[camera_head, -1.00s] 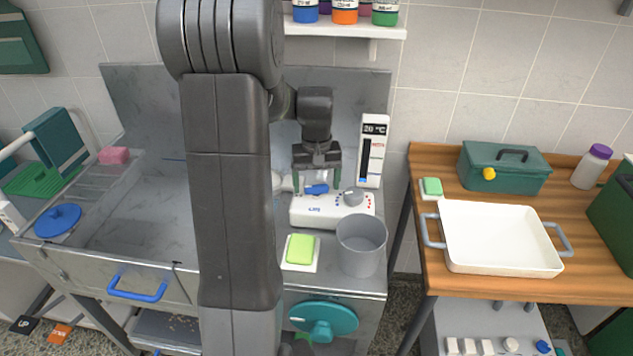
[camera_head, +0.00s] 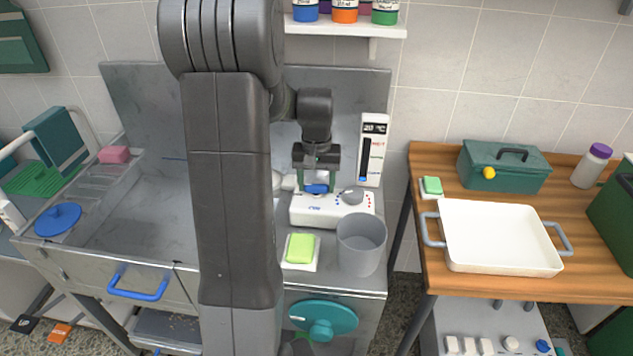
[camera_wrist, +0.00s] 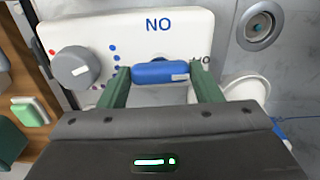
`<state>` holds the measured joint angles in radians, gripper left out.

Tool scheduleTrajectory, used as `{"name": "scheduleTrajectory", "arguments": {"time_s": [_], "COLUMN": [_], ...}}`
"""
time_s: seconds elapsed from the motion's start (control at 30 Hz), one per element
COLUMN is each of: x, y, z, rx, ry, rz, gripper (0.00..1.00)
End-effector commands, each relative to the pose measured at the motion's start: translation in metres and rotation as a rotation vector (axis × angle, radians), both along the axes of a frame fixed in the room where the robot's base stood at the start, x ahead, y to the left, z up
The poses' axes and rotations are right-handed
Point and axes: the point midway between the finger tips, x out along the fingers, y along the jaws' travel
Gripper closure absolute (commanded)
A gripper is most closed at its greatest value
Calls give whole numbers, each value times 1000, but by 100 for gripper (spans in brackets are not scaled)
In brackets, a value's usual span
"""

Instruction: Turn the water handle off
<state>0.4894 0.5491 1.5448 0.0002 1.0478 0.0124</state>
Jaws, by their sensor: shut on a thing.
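The blue water handle (camera_wrist: 160,72) sits on the white control box (camera_wrist: 120,40), lying crosswise in the wrist view. It also shows in the head view (camera_head: 316,189) on the left part of the box (camera_head: 310,212). My gripper (camera_wrist: 160,80) is shut on the handle, one green finger at each end of it. In the head view my gripper (camera_head: 316,180) reaches down to the box from above. A grey round knob (camera_wrist: 75,68) is beside the handle, with blue and red dots near it. The lettering by the handle is partly hidden.
A grey bucket (camera_head: 361,250) and a yellow-green sponge (camera_head: 300,248) stand in front of the box. A thermometer panel (camera_head: 372,150) stands behind it. A wall shelf (camera_head: 345,30) with bottles hangs above. The sink basin lies to the left.

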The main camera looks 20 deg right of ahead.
Motion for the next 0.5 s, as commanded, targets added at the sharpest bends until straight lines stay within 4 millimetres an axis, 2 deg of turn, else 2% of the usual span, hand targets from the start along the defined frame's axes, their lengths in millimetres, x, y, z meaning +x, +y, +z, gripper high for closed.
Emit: {"name": "scheduleTrajectory", "arguments": {"time_s": [0.13,0.43,0.47,0.5], "x": [0,0,0,0], "y": [0,0,0,0], "z": [0,1,1,1], "rx": [0,0,0,0], "ry": [-1,-1,-1,-1], "rz": [-58,-65,-65,-65], "gripper": [65,65,36,28]}}
